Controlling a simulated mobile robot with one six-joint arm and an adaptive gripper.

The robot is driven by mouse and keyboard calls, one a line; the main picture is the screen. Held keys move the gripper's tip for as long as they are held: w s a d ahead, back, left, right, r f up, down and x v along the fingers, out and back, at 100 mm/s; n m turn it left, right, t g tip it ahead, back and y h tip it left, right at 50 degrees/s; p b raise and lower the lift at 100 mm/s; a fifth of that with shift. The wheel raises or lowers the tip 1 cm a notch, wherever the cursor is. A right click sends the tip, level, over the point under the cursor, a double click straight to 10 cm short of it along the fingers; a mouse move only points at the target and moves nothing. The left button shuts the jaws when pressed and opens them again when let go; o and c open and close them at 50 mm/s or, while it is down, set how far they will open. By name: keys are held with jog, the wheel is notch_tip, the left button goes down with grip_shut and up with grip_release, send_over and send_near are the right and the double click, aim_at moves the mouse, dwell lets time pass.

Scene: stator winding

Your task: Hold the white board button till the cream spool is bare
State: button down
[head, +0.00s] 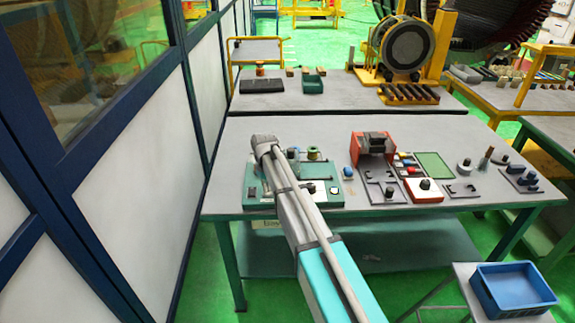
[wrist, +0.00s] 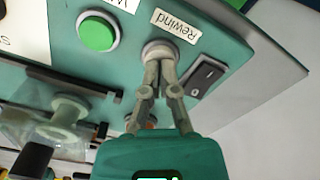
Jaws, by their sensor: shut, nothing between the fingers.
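The white button (wrist: 155,47) sits on the green board (wrist: 240,50), below a "Rewind" label. My gripper (wrist: 161,62) is shut and empty, and its fingertips are at the button's face, covering part of it. I cannot tell whether the button is pressed in. A pale spool (wrist: 70,112) shows at the left of the wrist view, partly behind a clear part; I cannot make out wire on it. In the head view the green board (head: 256,186) is partly hidden by my arm, which hides the white button and the fingertips.
A green button (wrist: 96,34) and a black rocker switch (wrist: 206,79) flank the white button. On the grey table (head: 375,225) stand a red fixture (head: 366,144) and a red-and-white box (head: 424,195), right of the board. A blue bin (head: 512,288) is at lower right.

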jog(key=shift+r+p, duration=2.9)
jog(key=shift+r, duration=0.2)
jog(key=s+d+m, duration=0.2)
jog(key=s+d, duration=0.7)
jog(key=s, duration=0.4)
jog(key=s+d+m, duration=0.3)
jog(key=s+d, duration=0.6)
jog(key=s, duration=0.4)
jog(key=shift+s+d+m, duration=0.2)
jog(key=shift+s+m, duration=0.05)
jog(key=shift+m, duration=0.05)
